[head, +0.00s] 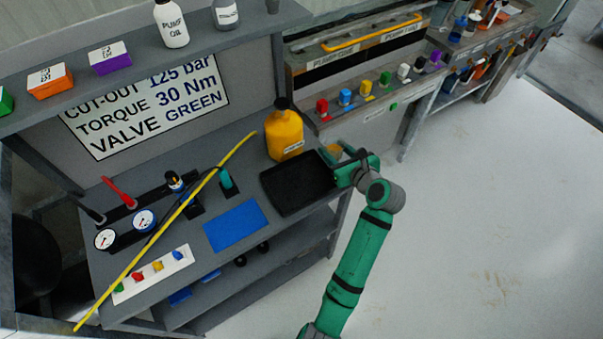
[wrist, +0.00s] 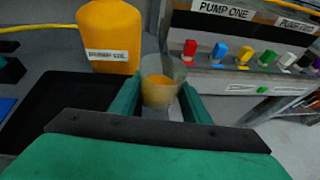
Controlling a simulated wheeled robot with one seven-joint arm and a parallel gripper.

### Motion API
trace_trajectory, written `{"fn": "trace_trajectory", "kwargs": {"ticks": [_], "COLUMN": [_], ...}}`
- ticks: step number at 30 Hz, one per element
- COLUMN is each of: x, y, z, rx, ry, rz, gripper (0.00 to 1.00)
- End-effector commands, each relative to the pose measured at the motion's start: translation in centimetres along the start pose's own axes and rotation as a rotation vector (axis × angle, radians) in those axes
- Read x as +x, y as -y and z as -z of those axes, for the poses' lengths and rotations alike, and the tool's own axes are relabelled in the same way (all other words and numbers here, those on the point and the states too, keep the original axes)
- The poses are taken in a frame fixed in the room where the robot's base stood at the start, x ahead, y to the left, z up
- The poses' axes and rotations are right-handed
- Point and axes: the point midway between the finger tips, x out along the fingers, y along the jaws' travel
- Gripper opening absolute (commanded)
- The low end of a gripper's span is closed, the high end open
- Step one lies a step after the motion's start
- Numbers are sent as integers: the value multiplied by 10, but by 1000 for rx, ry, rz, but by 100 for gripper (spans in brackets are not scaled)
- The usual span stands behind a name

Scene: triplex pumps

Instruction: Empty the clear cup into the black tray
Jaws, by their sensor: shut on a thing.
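The clear cup (wrist: 160,84) is held between the fingers of my gripper (wrist: 160,105), and it holds a yellowish-brown content. In the head view the cup (head: 335,151) looks small, and my gripper (head: 349,163) is at the right edge of the black tray. The cup looks close to upright. The black tray (head: 296,184) lies on the grey bench and looks empty. In the wrist view the tray (wrist: 50,108) is to the left of the cup.
A yellow bottle (head: 285,136) with a black cap stands just behind the tray. A blue mat (head: 236,226) lies left of it. A long yellow rod (head: 170,225) crosses the bench. A panel with several coloured knobs (head: 368,90) is at the back right.

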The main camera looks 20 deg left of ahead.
Motion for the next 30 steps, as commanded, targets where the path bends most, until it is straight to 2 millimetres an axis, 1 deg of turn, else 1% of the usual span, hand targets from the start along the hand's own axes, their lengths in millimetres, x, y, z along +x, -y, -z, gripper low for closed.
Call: {"fn": "trace_trajectory", "kwargs": {"ticks": [11, 20, 30], "x": [-2, -6, -2], "y": [-2, -10, -23], "z": [0, -2, 11], "rx": [-41, -170, -324], "ry": [6, 25, 45], "rz": [20, 75, 139], "gripper": [20, 20, 20]}}
